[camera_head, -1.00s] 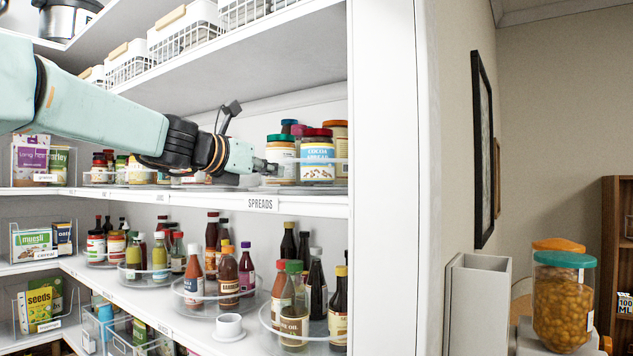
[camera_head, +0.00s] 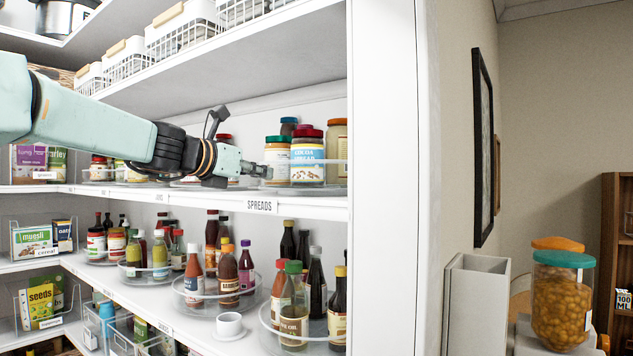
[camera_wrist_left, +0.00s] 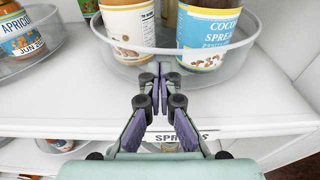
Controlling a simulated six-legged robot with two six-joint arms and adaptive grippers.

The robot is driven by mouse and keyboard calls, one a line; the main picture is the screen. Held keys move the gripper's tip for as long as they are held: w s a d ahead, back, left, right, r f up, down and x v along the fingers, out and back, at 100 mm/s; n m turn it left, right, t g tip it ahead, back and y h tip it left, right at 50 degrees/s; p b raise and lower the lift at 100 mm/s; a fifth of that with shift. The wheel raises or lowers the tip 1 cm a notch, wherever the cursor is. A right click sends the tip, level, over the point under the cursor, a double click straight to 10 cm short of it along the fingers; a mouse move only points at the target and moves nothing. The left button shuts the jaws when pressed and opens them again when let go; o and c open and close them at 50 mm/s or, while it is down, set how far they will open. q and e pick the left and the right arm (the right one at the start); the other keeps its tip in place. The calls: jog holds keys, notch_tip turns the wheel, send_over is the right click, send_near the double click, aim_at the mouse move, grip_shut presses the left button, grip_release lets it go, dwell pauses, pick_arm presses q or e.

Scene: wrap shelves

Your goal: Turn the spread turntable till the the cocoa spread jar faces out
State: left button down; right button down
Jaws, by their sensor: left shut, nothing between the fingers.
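The cocoa spread jar (camera_head: 307,158), with a dark red lid and a blue and cream label, stands on the spread turntable (camera_head: 338,190) at the right end of the shelf labelled SPREADS. Its label faces mostly outward in the head view. In the left wrist view the jar (camera_wrist_left: 207,38) is right of centre, with its label turned a little right. The clear turntable rim (camera_wrist_left: 115,52) is just beyond my fingertips. My left gripper (camera_head: 266,171) is shut and empty at the rim's left front; it also shows in the left wrist view (camera_wrist_left: 160,76). Whether it touches the rim is unclear. My right gripper is not in view.
A green-lidded jar (camera_head: 277,157) stands left of the cocoa jar, and others stand behind. A white upright panel (camera_head: 384,180) closes the shelf on the right. Bottles on turntables fill the shelf below. An apricot jar (camera_wrist_left: 22,32) sits on a neighbouring turntable.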

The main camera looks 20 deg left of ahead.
pick_arm(q)
jog(key=shift+a, duration=0.15)
jog(key=shift+w+a+r+p, duration=0.15)
jog(key=shift+w+a+p, duration=0.35)
jog(key=shift+a+p, duration=0.15)
jog(key=shift+w+a+p, duration=0.3)
jog(key=shift+w+a, duration=0.05)
jog(key=shift+a, duration=0.05)
